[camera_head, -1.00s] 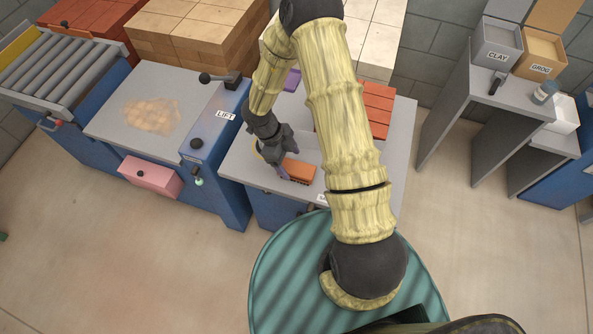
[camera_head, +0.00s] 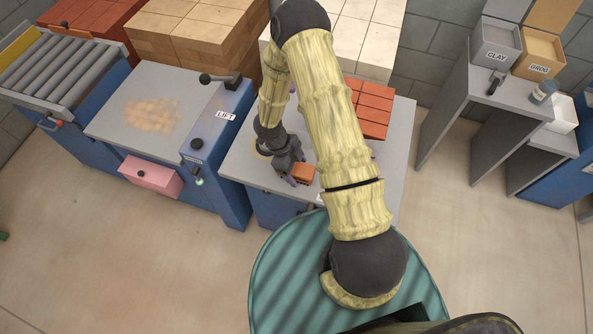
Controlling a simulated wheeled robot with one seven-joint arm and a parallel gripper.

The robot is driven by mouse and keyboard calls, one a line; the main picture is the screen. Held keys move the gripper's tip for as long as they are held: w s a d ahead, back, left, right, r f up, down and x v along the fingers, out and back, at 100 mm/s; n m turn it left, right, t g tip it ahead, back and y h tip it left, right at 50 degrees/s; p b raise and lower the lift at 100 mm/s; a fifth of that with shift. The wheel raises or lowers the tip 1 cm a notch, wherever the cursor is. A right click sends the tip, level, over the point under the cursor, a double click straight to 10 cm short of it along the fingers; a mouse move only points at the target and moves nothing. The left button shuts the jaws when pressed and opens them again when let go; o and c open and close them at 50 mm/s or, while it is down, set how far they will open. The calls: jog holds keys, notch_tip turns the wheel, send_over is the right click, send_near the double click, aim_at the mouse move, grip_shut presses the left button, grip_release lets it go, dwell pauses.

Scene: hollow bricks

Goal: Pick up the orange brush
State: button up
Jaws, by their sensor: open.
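The orange brush (camera_head: 304,173) is the orange block lying on the grey table top, near its front edge. My gripper (camera_head: 291,176) is open and down at the left end of the brush, with its dark body covering that end. One fingertip shows just in front of the brush. Whether the fingers touch the brush or straddle it is too small to tell.
A stack of red bricks (camera_head: 374,108) stands on the same grey table (camera_head: 236,165), right of my arm, with pale blocks (camera_head: 372,40) behind. The LIFT station (camera_head: 217,128) with its lever adjoins at the left. Shelves with CLAY and GROG boxes (camera_head: 538,53) stand right.

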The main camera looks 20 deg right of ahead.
jog(key=shift+f, duration=0.2)
dwell(0.6)
jog(key=shift+c, duration=0.2)
jog(key=c, duration=1.1)
